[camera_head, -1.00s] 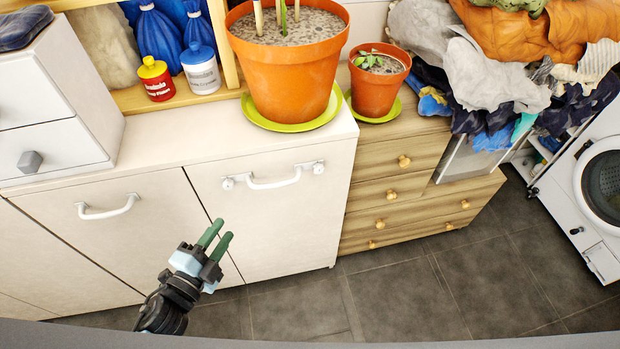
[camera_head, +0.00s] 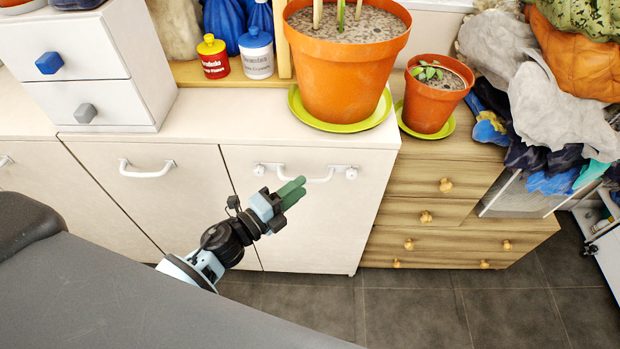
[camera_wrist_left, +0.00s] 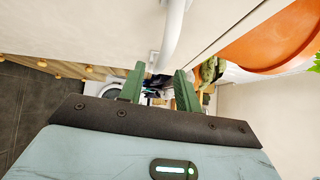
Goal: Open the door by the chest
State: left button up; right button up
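The white cabinet door (camera_head: 330,225) stands left of the wooden chest of drawers (camera_head: 452,212) and looks shut. Its white bar handle (camera_head: 318,180) runs across its upper part. My left gripper (camera_head: 292,190) is in front of the door, with its green fingertips at the handle, overlapping its lower edge in the head view. In the left wrist view the two green fingers (camera_wrist_left: 160,88) are apart, and the handle (camera_wrist_left: 173,35) comes down from the top towards the gap between them. I cannot tell whether they touch it. My right gripper is in neither view.
A large orange pot (camera_head: 345,65) stands on a green saucer above the door, with a smaller orange pot (camera_head: 432,98) on the chest. Another cabinet door (camera_head: 150,195) is to the left. Grey tiled floor (camera_head: 410,310) is open in front.

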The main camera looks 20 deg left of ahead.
aim_at(309, 179)
pick_arm(q)
jog(key=shift+x, duration=2.25)
grip_shut()
